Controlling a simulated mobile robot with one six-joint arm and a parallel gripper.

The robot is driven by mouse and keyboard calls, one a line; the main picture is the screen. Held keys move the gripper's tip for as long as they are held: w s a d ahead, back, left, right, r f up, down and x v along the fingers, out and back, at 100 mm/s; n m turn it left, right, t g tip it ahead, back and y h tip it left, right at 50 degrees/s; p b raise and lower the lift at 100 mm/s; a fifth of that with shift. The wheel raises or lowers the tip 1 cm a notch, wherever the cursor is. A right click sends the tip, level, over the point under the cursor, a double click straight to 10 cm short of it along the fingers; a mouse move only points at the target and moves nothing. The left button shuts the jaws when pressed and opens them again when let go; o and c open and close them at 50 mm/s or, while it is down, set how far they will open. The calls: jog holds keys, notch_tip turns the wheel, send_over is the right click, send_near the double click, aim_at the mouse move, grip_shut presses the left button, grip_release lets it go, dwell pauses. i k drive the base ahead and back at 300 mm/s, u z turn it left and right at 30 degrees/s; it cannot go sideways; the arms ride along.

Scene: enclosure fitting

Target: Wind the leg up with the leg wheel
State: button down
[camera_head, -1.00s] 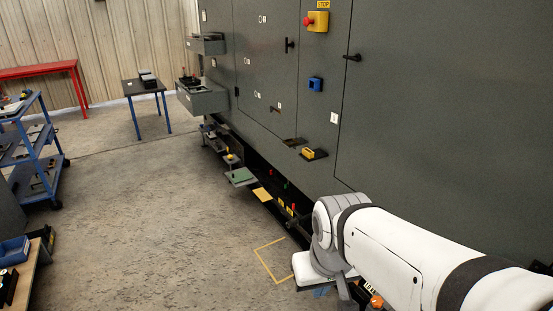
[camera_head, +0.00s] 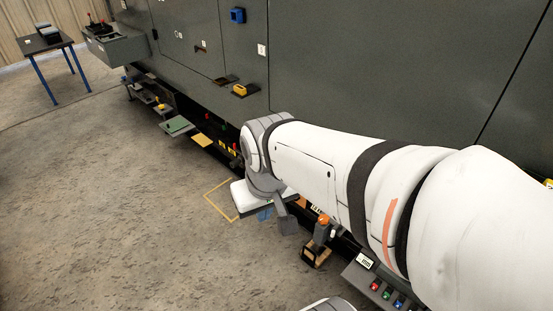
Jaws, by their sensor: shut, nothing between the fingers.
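My arm reaches in from the right, low along the grey cabinet's front, and bends down at its grey end joint. My gripper (camera_head: 287,225) is the small dark grey end piece below that joint. It looks shut and empty, though its fingers are hard to make out. An orange-topped dark knob or handle (camera_head: 323,222) stands just right of it, apart from it in the picture. I cannot tell whether this is part of the leg wheel. No wheel or leg shows clearly; my arm hides part of the cabinet's lower edge.
The grey cabinet (camera_head: 370,70) fills the back. A small panel with coloured buttons (camera_head: 388,292) sits low at the right. A green plate (camera_head: 176,126) and a yellow plate (camera_head: 202,140) jut out low at the left. The concrete floor (camera_head: 110,210) is clear.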

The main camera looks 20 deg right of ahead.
aim_at(323, 221)
jog(key=z, duration=1.7)
jog(key=k, duration=1.15)
jog(key=u, duration=0.3)
jog(key=i, duration=1)
jog(key=z, duration=0.25)
